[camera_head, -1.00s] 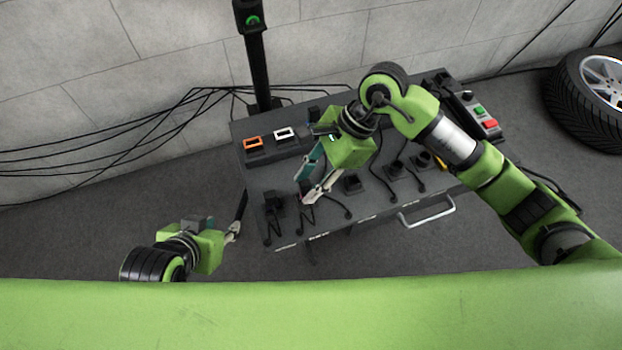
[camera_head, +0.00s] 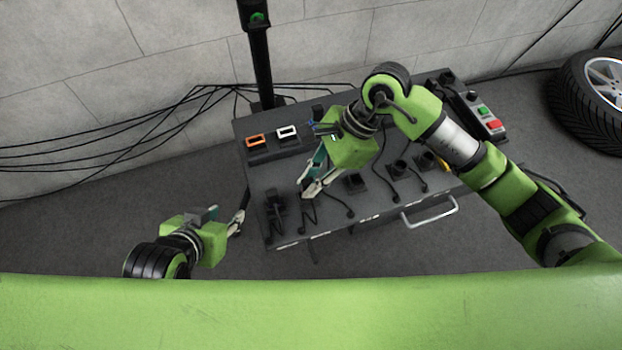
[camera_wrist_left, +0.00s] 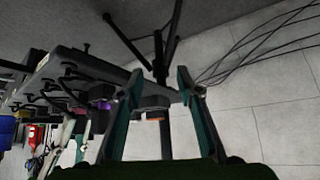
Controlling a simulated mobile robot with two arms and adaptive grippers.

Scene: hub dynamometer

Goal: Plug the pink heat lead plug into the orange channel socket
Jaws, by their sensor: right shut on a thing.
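The orange channel socket (camera_head: 257,141) sits at the left end of a dark socket block at the table's back left. My right gripper (camera_head: 307,193) is shut over the table's front left part, well in front of that socket. It holds a small thing mostly hidden by the fingers; I cannot make out any pink there in the head view. A black cable lies just under its fingertips. My left gripper (camera_head: 238,223) is beside the table's left edge, empty. Its fingers stand wide apart in the left wrist view (camera_wrist_left: 158,85).
A white socket (camera_head: 287,132) is next to the orange one. Dark holders with cables, such as this one (camera_head: 275,201), line the table front (camera_head: 340,222). A black post (camera_head: 261,60) stands behind the table. A box with red and green buttons (camera_head: 487,117) is at right.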

